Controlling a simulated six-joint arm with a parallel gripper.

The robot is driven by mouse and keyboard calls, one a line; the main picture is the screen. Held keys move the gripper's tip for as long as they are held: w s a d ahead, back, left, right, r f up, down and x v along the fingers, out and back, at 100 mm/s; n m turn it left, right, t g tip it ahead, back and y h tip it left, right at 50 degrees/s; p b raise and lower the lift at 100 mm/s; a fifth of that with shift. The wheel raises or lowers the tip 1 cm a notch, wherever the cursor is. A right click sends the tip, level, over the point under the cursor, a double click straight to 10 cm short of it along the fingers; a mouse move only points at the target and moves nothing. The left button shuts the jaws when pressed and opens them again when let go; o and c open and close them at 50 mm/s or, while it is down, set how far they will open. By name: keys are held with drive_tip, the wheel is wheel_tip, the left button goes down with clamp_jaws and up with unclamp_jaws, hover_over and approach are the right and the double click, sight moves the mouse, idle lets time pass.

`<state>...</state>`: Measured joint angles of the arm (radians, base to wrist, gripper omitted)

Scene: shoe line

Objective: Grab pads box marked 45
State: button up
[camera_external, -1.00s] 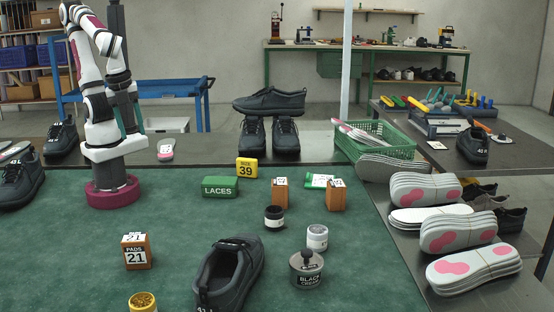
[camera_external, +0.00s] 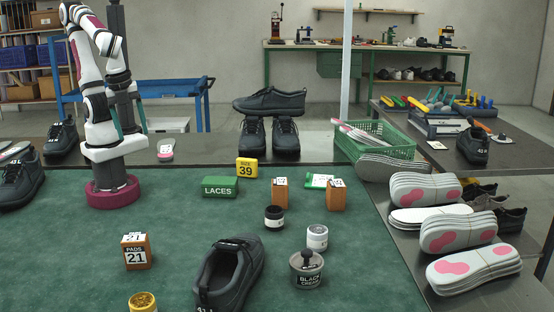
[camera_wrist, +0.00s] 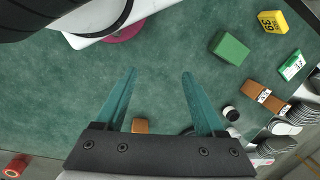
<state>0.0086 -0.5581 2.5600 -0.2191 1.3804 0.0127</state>
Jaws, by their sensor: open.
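Several small brown boxes with white labels stand on the green mat. The near-left box (camera_external: 136,254) reads PADS 21. Two more stand farther back, the left brown box (camera_external: 280,196) and the right brown box (camera_external: 336,198); I cannot read their numbers, so I cannot tell which is marked 45. In the wrist view the two show at the right, one brown box (camera_wrist: 255,90) beside another (camera_wrist: 277,104). My gripper (camera_wrist: 158,72) has its teal fingers apart, with bare mat between the tips. A brown box (camera_wrist: 140,126) shows between the fingers near the palm.
A green LACES box (camera_external: 220,187), yellow size 39 block (camera_external: 246,168), dark jar (camera_external: 274,217), white-labelled jar (camera_external: 317,238), black cream tin (camera_external: 306,270) and dark shoe (camera_external: 229,274) stand on the mat (camera_external: 70,240). Insole stacks (camera_external: 458,232) lie at right. The mat's left is mostly clear.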

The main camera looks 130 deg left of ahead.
drive_tip(key=o, duration=0.4)
drive_tip(key=shift+c, duration=0.2)
drive_tip(key=w+a+f+n+t, duration=0.2)
drive_tip(key=w+n+t, duration=0.1)
drive_tip(key=w+n, duration=0.85)
drive_tip(key=w+a+f+n+t, duration=0.2)
drive_tip(key=w+f+n+t, duration=0.1)
drive_tip(key=w+n, duration=0.85)
drive_tip(key=n+t+y, duration=0.3)
drive_tip(key=n+y, duration=0.5)
drive_tip(key=n, duration=2)
approach(329, 183)
drive_tip(key=x, duration=0.6)
drive_tip(key=shift+w+a, duration=0.1)
drive_tip(key=shift+w, duration=0.1)
drive_tip(key=x, duration=0.6)
drive_tip(key=shift+f, duration=0.1)
